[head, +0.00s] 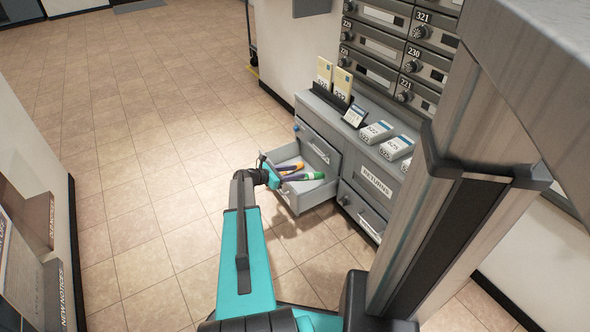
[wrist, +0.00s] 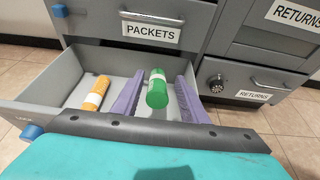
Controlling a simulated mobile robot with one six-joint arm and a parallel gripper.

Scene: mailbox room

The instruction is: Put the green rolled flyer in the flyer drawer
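The green rolled flyer (head: 302,177) is over or in the open drawer (head: 312,198); I cannot tell whether it rests on the drawer floor. In the wrist view the green flyer (wrist: 158,88) lies between my purple fingers, with a gap on each side. My gripper (wrist: 160,95) is open and reaches into the drawer from the front. It also shows in the head view (head: 284,173). An orange rolled flyer (wrist: 97,92) with a white band lies on the drawer floor to the left. The open drawer's own label is not readable.
A closed drawer labelled PACKETS (wrist: 150,32) is above the open one. A RETURNS door (head: 376,184) and a lower compartment (head: 362,217) are to its right. Boxes (head: 377,131) and yellow envelopes (head: 342,84) stand on the cabinet top. The tiled floor at left is clear.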

